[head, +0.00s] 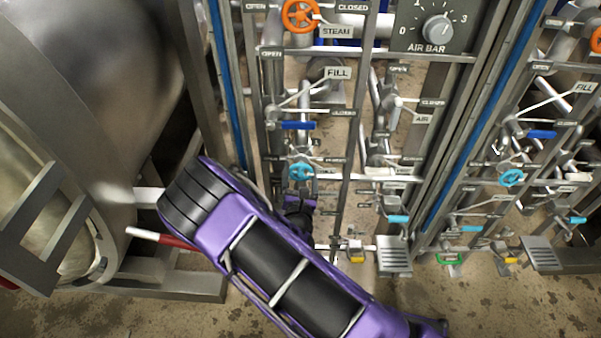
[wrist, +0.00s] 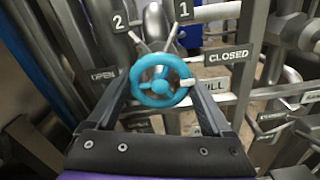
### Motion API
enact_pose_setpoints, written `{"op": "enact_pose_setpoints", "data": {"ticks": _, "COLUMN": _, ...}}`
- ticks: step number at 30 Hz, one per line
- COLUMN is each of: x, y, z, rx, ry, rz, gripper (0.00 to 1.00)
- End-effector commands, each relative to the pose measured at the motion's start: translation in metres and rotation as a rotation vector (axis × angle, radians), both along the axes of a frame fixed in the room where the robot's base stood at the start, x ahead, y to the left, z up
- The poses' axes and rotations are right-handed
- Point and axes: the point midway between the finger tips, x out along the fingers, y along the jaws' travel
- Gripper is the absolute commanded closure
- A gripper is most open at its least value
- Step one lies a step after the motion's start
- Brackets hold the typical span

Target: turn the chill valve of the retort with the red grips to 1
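The chill valve is a small cyan handwheel (head: 301,170) on the pipe panel beside the left retort (head: 120,60). A red grip (head: 178,241) shows on that retort's side. In the wrist view the handwheel (wrist: 161,81) faces me, with a white mark on its right side pointing toward the CLOSED plate (wrist: 228,56). The OPEN plate (wrist: 103,74) is at left, and plates 2 (wrist: 119,21) and 1 (wrist: 184,10) are above. My gripper (wrist: 160,75) is open, a finger on either side of the wheel; I cannot tell whether they touch it. My arm hides part of the panel below.
An orange steam wheel (head: 300,15), a blue fill lever (head: 298,125) and cyan levers (head: 398,219) crowd the panel. The AIR BAR dial (head: 438,29) is above. A second panel with another cyan wheel (head: 511,177) stands right. Upright posts stand between; floor is open in front.

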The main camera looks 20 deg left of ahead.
Motion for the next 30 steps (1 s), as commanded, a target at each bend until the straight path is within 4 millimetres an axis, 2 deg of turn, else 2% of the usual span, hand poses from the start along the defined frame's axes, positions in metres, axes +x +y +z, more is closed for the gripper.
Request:
{"op": "enact_pose_setpoints", "data": {"ticks": 1, "x": -0.0002, "y": 0.0001, "z": -0.0001, "rx": 0.0, "ry": 0.0, "rz": 0.0, "gripper": 0.41}}
{"op": "enact_pose_setpoints", "data": {"ticks": 6, "x": -0.0003, "y": 0.0001, "z": 0.0, "rx": 0.0, "ry": 0.0, "rz": 0.0, "gripper": 0.71}}
{"op": "enact_pose_setpoints", "data": {"ticks": 17, "x": -0.0005, "y": 0.0002, "z": 0.0012, "rx": -0.061, "ry": -0.014, "rz": 0.001, "gripper": 0.71}}
{"op": "enact_pose_setpoints", "data": {"ticks": 30, "x": -0.0007, "y": -0.0007, "z": 0.0015, "rx": -0.404, "ry": -0.095, "rz": 0.003, "gripper": 0.71}}
